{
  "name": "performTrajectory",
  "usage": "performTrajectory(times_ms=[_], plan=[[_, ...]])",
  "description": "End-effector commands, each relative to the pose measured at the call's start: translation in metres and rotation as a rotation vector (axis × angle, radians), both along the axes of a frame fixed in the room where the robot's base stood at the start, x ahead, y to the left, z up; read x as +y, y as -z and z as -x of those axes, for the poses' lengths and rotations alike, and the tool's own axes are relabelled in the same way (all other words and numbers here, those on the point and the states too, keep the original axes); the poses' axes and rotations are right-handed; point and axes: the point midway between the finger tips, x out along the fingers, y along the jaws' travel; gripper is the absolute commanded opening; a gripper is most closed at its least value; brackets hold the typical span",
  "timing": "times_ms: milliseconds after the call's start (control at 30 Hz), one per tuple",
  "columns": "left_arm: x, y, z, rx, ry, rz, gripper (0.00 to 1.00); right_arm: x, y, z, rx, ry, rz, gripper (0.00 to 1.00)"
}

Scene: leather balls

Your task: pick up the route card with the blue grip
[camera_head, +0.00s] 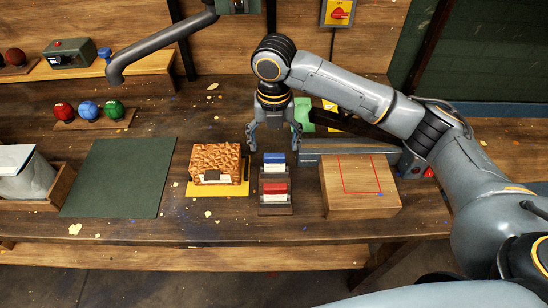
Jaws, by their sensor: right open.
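The route card with the blue grip (273,158) stands in the rear part of a small dark rack (276,210). A card with a red grip (275,188) stands in the front part of the same rack. My right gripper (274,147) points down with its two fingers spread wide, empty. It is over or just behind the blue grip, which lies between the fingertips in the picture; the height gap is hard to judge. My left gripper is not in view.
Left of the rack, a patterned brown block (216,160) sits on a yellow sheet (203,190). A wooden box with a red outline (361,199) stands at right. A grey bar (330,159) lies behind it. A dark green mat (115,180) lies bare further left.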

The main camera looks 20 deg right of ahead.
Motion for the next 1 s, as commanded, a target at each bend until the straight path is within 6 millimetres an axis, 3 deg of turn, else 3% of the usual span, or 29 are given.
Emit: performTrajectory(times_ms=[200,367,500,600,933,1000], plan=[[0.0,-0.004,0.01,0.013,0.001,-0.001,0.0,0.0,0.026,0.0,0.0,0.001,0.0,0.79],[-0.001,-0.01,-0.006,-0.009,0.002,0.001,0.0,-0.002,0.037,-0.001,0.003,0.002,0.001,0.79],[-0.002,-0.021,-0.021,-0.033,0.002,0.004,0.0,-0.004,0.058,-0.004,0.005,0.003,0.002,0.79],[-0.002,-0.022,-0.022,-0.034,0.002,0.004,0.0,-0.004,0.072,-0.004,0.002,0.001,0.0,0.79],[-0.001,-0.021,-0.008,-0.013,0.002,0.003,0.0,-0.004,0.081,-0.005,-0.001,0.0,0.0,0.79],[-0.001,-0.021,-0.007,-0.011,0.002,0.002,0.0,-0.004,0.08,-0.005,-0.001,0.0,0.0,0.65]])
